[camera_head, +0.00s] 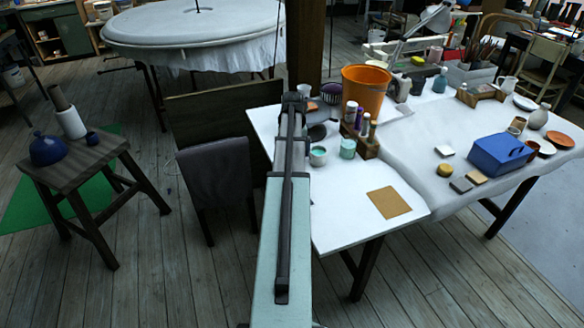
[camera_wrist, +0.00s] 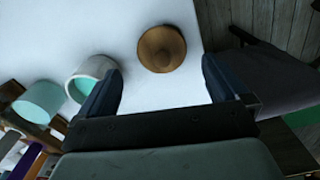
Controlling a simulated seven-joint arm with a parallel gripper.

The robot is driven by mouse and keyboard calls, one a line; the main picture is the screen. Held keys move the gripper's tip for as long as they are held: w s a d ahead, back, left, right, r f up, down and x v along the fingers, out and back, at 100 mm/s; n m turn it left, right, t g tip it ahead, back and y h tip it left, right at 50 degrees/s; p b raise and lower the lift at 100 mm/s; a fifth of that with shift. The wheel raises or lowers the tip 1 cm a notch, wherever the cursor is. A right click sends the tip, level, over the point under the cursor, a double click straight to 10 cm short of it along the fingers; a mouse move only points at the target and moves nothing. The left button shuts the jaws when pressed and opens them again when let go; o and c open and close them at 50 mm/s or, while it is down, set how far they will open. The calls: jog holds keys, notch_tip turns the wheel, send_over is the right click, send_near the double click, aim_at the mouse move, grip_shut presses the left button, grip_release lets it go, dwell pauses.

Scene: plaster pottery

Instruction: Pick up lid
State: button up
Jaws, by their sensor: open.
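The lid (camera_wrist: 162,49) is a round brown wooden disc with a knob in its middle. In the wrist view it lies on the white tabletop near the table's edge. My gripper (camera_wrist: 162,72) is open, with one dark finger to the left of the lid and one to the right. The lid shows in the gap between the fingertips and slightly beyond them; nothing is held. The height of my fingers above the table is hard to judge. In the head view my arm covers this part of the table, and I cannot make out the lid.
A grey cup with a mint inside (camera_wrist: 90,78) sits close beside my left finger; it also shows in the head view (camera_head: 318,156). A mint jar (camera_head: 348,148), a wooden bottle rack (camera_head: 362,143) and an orange bucket (camera_head: 364,92) stand nearby. A chair (camera_head: 216,172) is left of the table.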

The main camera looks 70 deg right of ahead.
jog(key=shift+w+a+f, duration=0.1)
jog(key=shift+f, duration=2.6)
jog(key=shift+c, duration=0.3)
jog(key=c, duration=1)
jog(key=shift+r, duration=0.2)
notch_tip(320, 180, up, 9)
jog(key=shift+f, duration=0.2)
jog(key=shift+r, duration=0.3)
jog(key=shift+m, duration=0.6)
jog(key=s+d+r, duration=0.1)
jog(key=s+d, duration=0.1)
jog(key=s+d+r, duration=0.1)
jog(key=s+d, duration=0.2)
jog(key=s+d+r, duration=0.1)
jog(key=s+d, duration=0.1)
jog(key=shift+s+d+r, duration=0.1)
jog(key=shift+s+d, duration=0.2)
jog(key=shift+d, duration=0.1)
